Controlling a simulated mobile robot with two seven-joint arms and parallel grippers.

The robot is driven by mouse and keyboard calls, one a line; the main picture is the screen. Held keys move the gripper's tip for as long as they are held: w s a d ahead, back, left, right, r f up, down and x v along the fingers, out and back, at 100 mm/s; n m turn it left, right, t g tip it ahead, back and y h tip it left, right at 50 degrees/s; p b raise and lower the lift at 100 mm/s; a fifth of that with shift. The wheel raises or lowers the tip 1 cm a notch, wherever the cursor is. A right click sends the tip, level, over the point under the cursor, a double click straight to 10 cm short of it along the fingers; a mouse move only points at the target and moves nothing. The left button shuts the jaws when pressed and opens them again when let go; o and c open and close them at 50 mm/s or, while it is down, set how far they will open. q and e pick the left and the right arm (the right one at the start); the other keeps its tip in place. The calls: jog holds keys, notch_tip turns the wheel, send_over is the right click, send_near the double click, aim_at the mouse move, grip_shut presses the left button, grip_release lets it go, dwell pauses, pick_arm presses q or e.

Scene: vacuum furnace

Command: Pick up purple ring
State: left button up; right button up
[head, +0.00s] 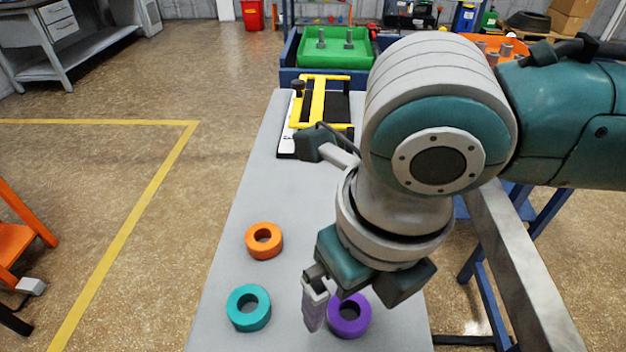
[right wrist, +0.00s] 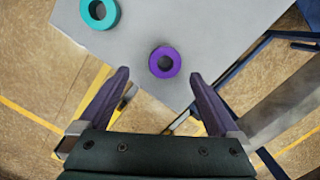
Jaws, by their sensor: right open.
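The purple ring (head: 349,316) lies flat on the grey table near its front edge. It also shows in the right wrist view (right wrist: 165,62), ahead of the fingertips and roughly midway between them. My right gripper (head: 315,300) is above the table, just left of the ring in the head view. In the right wrist view its two fingers (right wrist: 159,76) are spread apart with nothing between them. The gripper and wrist hide a little of the ring's upper left in the head view. My left gripper is not in view.
A teal ring (head: 249,307) and an orange ring (head: 264,241) lie on the table (head: 290,200) to the left. A yellow-framed device (head: 322,100) stands at the table's far end. Beyond it is a green tray (head: 335,52) in a blue bin. My right arm hides the table's right side.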

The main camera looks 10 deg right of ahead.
aim_at(347, 317)
jog(key=f, duration=0.4)
jog(key=shift+w+d+f, duration=0.25)
jog(key=shift+d+f, duration=0.05)
jog(key=shift+w+f, duration=0.1)
jog(key=shift+f, duration=0.45)
grip_shut()
